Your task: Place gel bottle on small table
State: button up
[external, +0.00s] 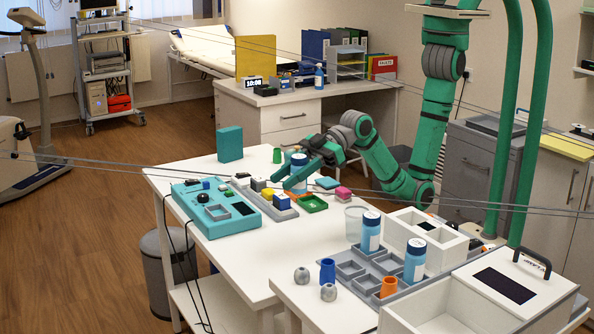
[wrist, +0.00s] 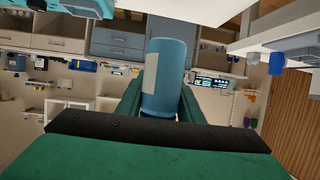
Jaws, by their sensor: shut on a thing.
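My gripper (external: 298,178) is over the far part of a white table (external: 185,178), shut on a blue bottle (external: 299,159) with a pale top. In the wrist view the bottle (wrist: 166,75) stands out between the two green fingers (wrist: 160,104), with a pale label on one side. The fingers hide its lower part. I cannot tell whether the bottle touches the table.
A teal device (external: 205,222), a grey block tray (external: 285,213) and a teal box (external: 229,144) are on the table near my gripper. A grey compartment tray (external: 350,270), white box (external: 400,230) and small cups crowd the front. A desk (external: 262,104) stands behind.

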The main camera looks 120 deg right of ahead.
jog(key=w+a+r+n+y, duration=0.1)
jog(key=w+a+r, duration=0.35)
jog(key=a, duration=0.45)
jog(key=s+a+r+n+g+y, duration=0.1)
jog(key=a+n+y, duration=0.1)
jog(key=a, duration=1.2)
jog(key=s+a+r+n+y, duration=0.1)
jog(key=a+y, duration=0.1)
jog(key=a, duration=1.3)
jog(key=shift+g, duration=0.3)
jog(key=f+x, duration=0.1)
jog(key=x, duration=0.4)
jog(key=s+f+x, duration=0.1)
jog(key=x, duration=0.4)
jog(key=f+x, duration=0.1)
jog(key=x, duration=0.4)
jog(key=shift+s+a, duration=0.2)
jog(key=shift+s, duration=0.15)
jog(key=shift+w+a+f, duration=0.25)
jog(key=shift+w+f, duration=0.15)
jog(key=shift+f, duration=1.8)
jog(key=shift+f, duration=0.15)
